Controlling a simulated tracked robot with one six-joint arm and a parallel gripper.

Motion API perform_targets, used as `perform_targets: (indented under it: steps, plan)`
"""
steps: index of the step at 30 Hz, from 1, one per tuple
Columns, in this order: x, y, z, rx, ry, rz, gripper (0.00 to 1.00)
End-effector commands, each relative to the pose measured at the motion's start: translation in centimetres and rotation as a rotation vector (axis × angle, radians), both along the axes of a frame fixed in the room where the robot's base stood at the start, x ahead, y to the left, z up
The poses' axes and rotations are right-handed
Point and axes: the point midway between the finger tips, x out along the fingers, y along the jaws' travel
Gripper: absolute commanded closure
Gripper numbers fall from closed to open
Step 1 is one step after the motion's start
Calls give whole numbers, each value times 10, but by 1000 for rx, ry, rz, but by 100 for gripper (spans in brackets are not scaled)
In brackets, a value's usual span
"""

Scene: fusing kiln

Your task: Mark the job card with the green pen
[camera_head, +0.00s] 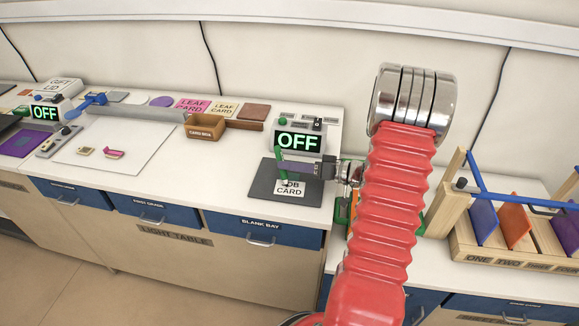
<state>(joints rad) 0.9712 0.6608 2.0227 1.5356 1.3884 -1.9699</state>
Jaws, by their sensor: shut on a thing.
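The job card (292,190) is a white card with black lettering, lying on a dark grey mat (262,187) on the white counter. My gripper (286,168) comes in from the right and is shut on the green pen (281,174). The pen is nearly upright over the left part of the card. Its lower end is at or just above the card; I cannot tell whether it touches. The gripper and pen cover part of the card's lettering.
A box with a green OFF display (298,140) stands just behind the mat. A card box (204,127) sits further left. A wooden rack (490,255) with coloured panels stands at the right. Bare counter (225,180) lies left of the mat.

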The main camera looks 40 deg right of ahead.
Motion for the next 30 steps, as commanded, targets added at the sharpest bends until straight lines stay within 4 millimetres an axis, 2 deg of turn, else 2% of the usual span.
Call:
perform_targets:
  steps: [30]
  plan:
    - [-7, -6, 0, 0, 1, 1, 100]
